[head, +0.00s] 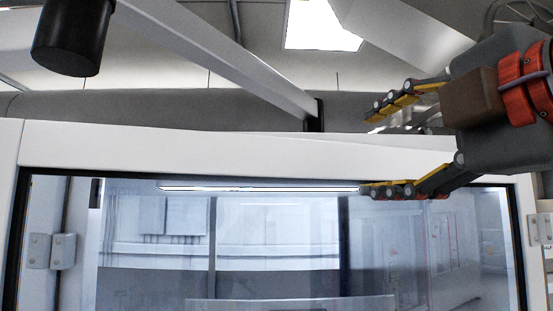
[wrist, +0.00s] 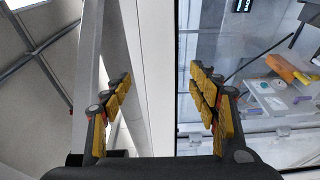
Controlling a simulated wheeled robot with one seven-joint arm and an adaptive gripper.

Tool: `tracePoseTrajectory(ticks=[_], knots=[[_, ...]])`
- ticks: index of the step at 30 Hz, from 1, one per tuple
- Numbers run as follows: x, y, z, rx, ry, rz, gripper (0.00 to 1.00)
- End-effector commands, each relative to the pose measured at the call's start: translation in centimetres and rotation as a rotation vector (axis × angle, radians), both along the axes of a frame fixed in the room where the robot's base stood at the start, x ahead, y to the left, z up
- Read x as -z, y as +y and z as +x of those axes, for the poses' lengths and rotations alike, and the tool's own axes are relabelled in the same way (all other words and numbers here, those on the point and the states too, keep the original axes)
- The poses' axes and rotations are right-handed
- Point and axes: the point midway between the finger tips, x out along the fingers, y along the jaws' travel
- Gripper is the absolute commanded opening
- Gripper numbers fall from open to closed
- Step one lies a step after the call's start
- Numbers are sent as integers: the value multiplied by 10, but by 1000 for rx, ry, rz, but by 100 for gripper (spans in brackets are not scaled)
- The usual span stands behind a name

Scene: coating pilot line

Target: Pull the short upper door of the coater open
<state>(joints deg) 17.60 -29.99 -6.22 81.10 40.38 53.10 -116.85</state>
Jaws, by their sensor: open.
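The coater front has a white frame (head: 230,148) around a large clear pane (head: 280,245). I cannot tell the short upper door's outline from the rest of this front, and no handle is clear. My gripper (head: 375,150) is at the upper right in the head view, open and empty. One finger shows above the top white rail, the other in front of the pane's upper edge. In the wrist view my gripper's (wrist: 160,76) fingers lie either side of the white rail (wrist: 146,65) in the picture. Contact with it cannot be told.
Metal hinges (head: 51,251) sit on the left side, with another (head: 540,230) at the right edge. A grey beam (head: 215,50) slopes above the rail, near a dark cylinder (head: 72,38). Behind glass in the wrist view is an orange object (wrist: 286,68).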

Motion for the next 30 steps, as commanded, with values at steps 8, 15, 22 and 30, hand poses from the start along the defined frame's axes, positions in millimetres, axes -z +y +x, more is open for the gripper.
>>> tracePoseTrajectory(ticks=[8, 15, 22, 30], knots=[[-2, 6, 14, -8, -3, -4, 60], [-2, 12, 32, -8, -5, -6, 60], [-2, 16, 53, -5, -5, -4, 60], [-1, 17, 58, -3, -7, -6, 60]])
